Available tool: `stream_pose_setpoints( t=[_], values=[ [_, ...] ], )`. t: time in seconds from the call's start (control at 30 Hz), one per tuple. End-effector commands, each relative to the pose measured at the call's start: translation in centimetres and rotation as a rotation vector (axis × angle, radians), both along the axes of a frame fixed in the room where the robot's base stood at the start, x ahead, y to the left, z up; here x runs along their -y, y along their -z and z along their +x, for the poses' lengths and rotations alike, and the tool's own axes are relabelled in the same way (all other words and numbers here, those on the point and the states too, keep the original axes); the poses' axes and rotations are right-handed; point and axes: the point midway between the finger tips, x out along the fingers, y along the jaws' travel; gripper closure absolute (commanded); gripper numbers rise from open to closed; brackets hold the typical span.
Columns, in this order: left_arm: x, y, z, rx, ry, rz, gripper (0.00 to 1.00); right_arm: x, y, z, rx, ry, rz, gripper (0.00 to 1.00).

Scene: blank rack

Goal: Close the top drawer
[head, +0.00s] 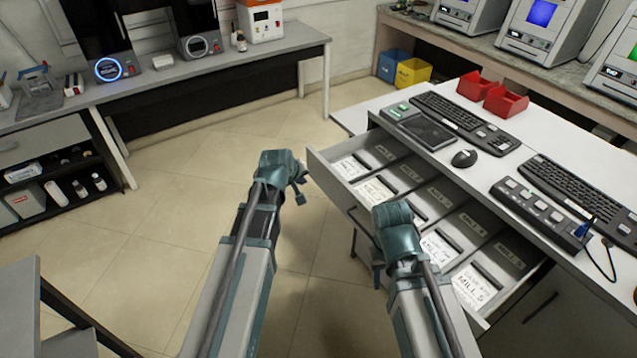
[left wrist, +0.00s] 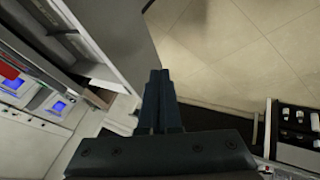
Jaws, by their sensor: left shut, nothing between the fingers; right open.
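The top drawer (head: 331,181) is pulled out from under the white worktop in the head view. It has several compartments with white labelled cards, some reading MILL. My left gripper (head: 299,194) is shut and empty, just left of the drawer's far front corner and apart from it. Its closed fingers (left wrist: 160,98) also show in the left wrist view, close to a long grey panel (left wrist: 108,35) that looks like part of the drawer. My right gripper (head: 377,270) is open at the drawer's front side, partly hidden behind my own wrist; whether it touches the drawer cannot be told.
The worktop holds keyboards (head: 464,120), a black mouse (head: 464,158), a button box (head: 540,212) and red bins (head: 490,96). Blue (head: 394,65) and yellow (head: 412,72) bins stand behind. A side bench (head: 200,78) is at left. The tiled floor (head: 180,215) between is clear.

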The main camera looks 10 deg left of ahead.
Motion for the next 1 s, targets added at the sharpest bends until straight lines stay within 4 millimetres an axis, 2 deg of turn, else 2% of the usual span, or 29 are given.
stream_pose_setpoints(
  t=[0.17, 0.37, 0.87, 0.9, 1.0],
  values=[
    [0.1, 0.6, 0.3, -0.002, 0.003, 0.001, 1.0, 0.0, 0.5, 0.0, 0.0, 0.0, 0.0, 0.58],
    [0.2, 2.3, 1.4, -0.002, 0.004, 0.003, 1.0, 0.0, 2.2, 0.0, 0.0, 0.0, 0.0, 0.58],
    [0.8, 9.0, 6.4, -0.003, 0.006, 0.003, 1.0, 0.0, 9.0, 0.0, 0.0, 0.0, 0.0, 0.58],
    [1.6, 8.1, 7.0, -0.003, 0.008, 0.003, 1.0, 0.0, 8.1, 0.0, 0.0, 0.0, 0.0, 0.58],
    [2.8, 8.0, 8.1, -0.002, 0.008, 0.003, 1.0, 0.0, 8.0, 0.0, 0.0, 0.0, 0.0, 0.58]
  ],
)
